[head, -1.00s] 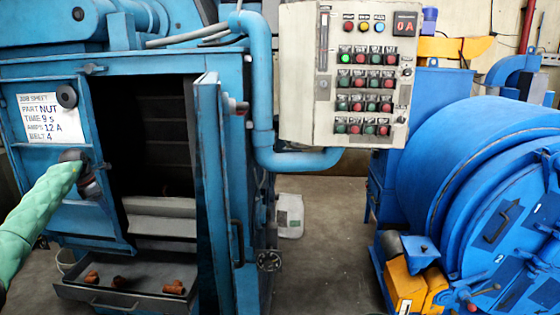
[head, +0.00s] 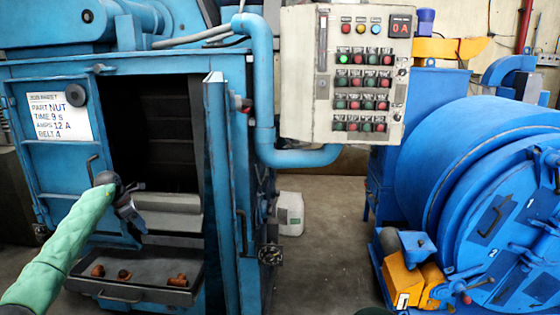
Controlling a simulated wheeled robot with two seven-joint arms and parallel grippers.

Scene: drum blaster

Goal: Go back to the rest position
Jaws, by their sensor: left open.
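My left gripper (head: 131,214) is open and empty, at the end of my green-sleeved arm, in front of the lower edge of the blue blaster's opening. It hangs above the tray (head: 120,295) and is apart from the door handle (head: 91,170). The blue door (head: 55,160) on the left carries a job sheet (head: 59,117) reading PART NUT, TIME 9 s, AMPS 12 A, BELT 4. The machine's dark opening (head: 152,125) is uncovered. My right gripper is not in view.
Several rusty brown parts (head: 178,280) lie in the tray. A control panel (head: 347,85) with a lit green button and a 0 A display hangs right of the machine. A blue drum machine (head: 480,190) stands at the right.

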